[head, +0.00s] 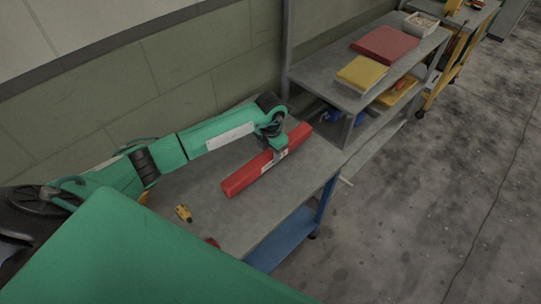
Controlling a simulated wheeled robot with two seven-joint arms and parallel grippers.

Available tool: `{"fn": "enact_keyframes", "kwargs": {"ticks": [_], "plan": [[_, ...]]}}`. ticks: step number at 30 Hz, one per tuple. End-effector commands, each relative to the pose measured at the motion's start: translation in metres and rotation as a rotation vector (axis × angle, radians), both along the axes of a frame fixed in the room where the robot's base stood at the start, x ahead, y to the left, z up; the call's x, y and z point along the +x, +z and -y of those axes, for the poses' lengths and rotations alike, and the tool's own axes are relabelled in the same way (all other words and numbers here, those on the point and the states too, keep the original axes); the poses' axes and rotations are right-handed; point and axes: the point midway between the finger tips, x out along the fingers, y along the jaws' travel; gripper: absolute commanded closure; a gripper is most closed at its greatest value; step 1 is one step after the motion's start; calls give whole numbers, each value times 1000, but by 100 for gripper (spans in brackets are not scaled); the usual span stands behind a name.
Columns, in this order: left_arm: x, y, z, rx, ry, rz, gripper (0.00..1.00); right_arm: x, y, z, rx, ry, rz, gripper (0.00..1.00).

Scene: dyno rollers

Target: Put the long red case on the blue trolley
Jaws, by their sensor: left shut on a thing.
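The long red case (245,179) lies slantwise across the head view, over the grey top of the blue-framed trolley (215,214). My left gripper (279,154) is shut on the case from above, right of its middle. The jaws hide a small part of the case. I cannot tell whether the case touches the top or hangs just above it. The trolley has a blue leg and a blue lower shelf, with a caster at the floor. My right gripper is not in view.
A small yellow tool (184,213) and a small red item (212,242) lie on the trolley top. Grey shelving (318,82) beyond holds a yellow case (362,73), a flat red case (385,45) and a white bin (421,24). A wall runs along the left. Open floor lies right.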

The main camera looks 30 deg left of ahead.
Motion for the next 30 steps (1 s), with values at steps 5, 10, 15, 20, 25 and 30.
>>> {"fn": "enact_keyframes", "kwargs": {"ticks": [5, 10, 15, 20, 25, 30], "plan": [[0, -23, 1, -2, 1, -1, 98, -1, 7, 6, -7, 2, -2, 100], [0, -25, 0, -1, 0, 2, 98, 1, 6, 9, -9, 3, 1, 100], [0, -28, 0, 0, 0, 1, 98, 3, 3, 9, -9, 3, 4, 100], [0, -28, 0, 0, 0, -1, 38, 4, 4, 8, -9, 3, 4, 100], [0, -28, 0, 0, 0, -1, 38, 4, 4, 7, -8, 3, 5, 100], [0, -24, 0, -1, 0, 0, 38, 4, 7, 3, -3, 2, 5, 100]]}}
